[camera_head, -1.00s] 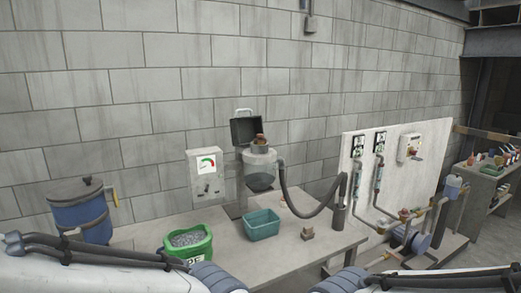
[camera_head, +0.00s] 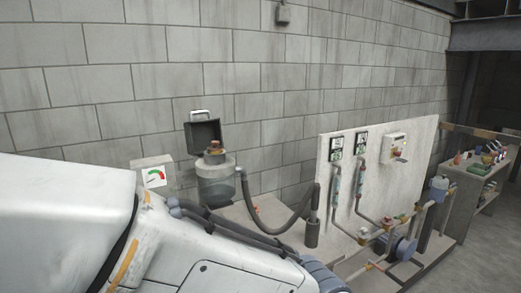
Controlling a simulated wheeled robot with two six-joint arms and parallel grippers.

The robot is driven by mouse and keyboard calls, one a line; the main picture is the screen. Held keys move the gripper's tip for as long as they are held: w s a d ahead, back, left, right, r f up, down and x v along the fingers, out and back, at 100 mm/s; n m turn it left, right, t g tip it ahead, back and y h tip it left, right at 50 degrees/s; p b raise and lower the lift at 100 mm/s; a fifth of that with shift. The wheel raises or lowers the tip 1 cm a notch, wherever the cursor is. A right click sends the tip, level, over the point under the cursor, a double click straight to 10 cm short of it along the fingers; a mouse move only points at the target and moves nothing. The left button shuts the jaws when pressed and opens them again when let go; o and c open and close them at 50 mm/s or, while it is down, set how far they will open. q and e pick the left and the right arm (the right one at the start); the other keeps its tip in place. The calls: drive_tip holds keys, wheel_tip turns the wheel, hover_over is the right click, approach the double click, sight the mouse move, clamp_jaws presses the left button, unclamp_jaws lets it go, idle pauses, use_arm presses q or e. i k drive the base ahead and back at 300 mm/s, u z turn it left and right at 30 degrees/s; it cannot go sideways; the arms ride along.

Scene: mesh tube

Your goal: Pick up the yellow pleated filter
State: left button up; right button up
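I cannot clearly make out a yellow pleated filter. A small orange-brown piece (camera_head: 214,147) sits at the mouth of the grey canister (camera_head: 215,183), under its raised dark lid (camera_head: 203,133). It is too small to tell whether it is the filter. My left arm comes in from the left and fills the lower left of the view, hiding most of the table. Neither gripper is in view.
A ribbed hose (camera_head: 279,228) runs from the canister to a dark upright socket (camera_head: 312,233). A white panel (camera_head: 377,170) with gauges and pipes stands to the right. A gauge box (camera_head: 154,175) is left of the canister. A cluttered shelf (camera_head: 475,186) stands far right.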

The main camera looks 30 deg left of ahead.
sight(215, 148)
drive_tip(key=z, duration=0.1)
drive_tip(key=i, duration=0.8)
drive_tip(key=u, duration=0.65)
drive_tip(key=i, duration=0.5)
drive_tip(key=u, duration=0.6)
